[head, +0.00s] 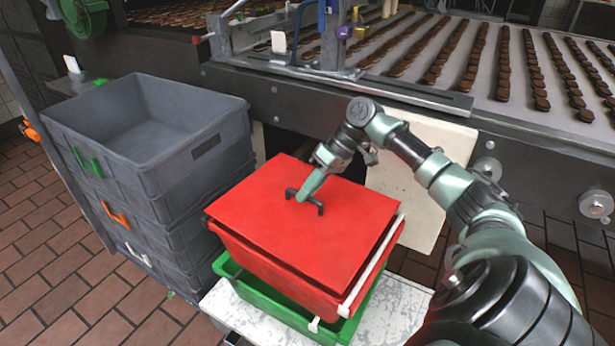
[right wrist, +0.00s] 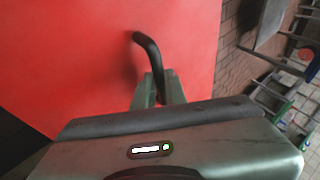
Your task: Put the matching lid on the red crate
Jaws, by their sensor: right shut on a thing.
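The red crate (head: 272,268) stands in a green crate (head: 262,302). The flat red lid (head: 263,213) lies over the red crate's open top, covering it from this view. The lid's left corner sticks out a little past the crate wall. I cannot tell whether it is fully seated. The lid has a black bar handle (head: 318,206) near its middle. My right gripper (head: 306,197) is shut on this handle. The right wrist view shows the handle (right wrist: 148,48) between the fingers (right wrist: 158,88). My left gripper is not in view.
A stack of grey crates (head: 150,140) stands close on the left, its empty top one open. The green crate rests on a worn white surface (head: 390,315). A conveyor (head: 440,60) with rows of brown biscuits runs behind. Brick floor (head: 60,290) is free at the lower left.

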